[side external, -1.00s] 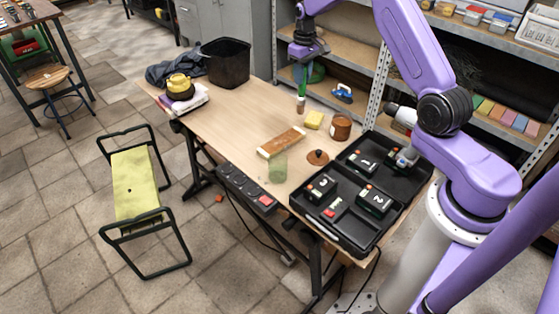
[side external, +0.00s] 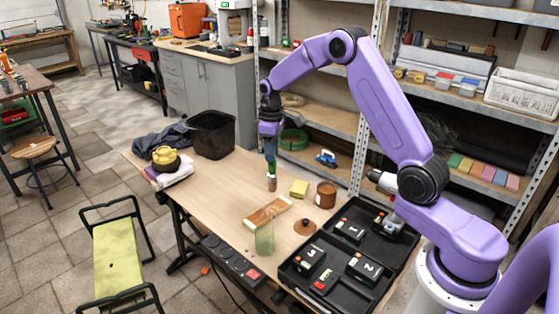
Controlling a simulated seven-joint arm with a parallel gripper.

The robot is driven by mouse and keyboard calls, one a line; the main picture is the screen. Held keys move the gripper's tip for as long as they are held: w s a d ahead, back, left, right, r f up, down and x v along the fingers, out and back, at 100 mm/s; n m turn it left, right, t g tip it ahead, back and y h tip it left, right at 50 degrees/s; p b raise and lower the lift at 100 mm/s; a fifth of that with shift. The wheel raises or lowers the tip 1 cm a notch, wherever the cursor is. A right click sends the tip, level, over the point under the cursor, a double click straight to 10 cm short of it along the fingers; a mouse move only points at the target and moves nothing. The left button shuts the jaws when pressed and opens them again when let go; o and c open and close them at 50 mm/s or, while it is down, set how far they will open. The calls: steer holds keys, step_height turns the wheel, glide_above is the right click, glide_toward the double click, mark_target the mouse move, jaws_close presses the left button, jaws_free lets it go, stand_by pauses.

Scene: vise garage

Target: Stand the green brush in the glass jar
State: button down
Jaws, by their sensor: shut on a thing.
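The green brush (side external: 271,164) hangs roughly upright below my gripper (side external: 270,150), over the back part of the workbench. Its brownish lower end (side external: 272,184) points down. My gripper is shut on the brush's upper part, and its fingers are small and dark here. I cannot tell whether the brush's lower end touches the bench top. The clear greenish glass jar (side external: 264,240) stands near the bench's front edge, in front of a wooden plank and apart from the brush. Nothing shows inside the jar.
A yellow sponge (side external: 299,188), a brown pot (side external: 326,195), a brown disc (side external: 305,227) and the plank (side external: 268,212) lie around the bench's middle. A black case (side external: 291,276) fills the right end. A black bin (side external: 212,134) stands at the back left.

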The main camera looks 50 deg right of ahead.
steer(key=s+a+r+n, duration=0.3)
steer(key=s+a+n, duration=0.45)
steer(key=a, duration=0.45)
step_height(320, 180, down, 12)
steer(key=shift+w+d, duration=0.15)
steer(key=shift+d, duration=0.1)
stand_by(0.7)
steer(key=shift+f+n, duration=0.1)
steer(key=shift+n, duration=0.15)
steer(key=c, duration=0.8)
jaws_free()
steer(key=shift+o, duration=0.2)
step_height(320, 180, up, 17)
steer(key=shift+r, duration=0.2)
steer(key=shift+a, duration=0.1)
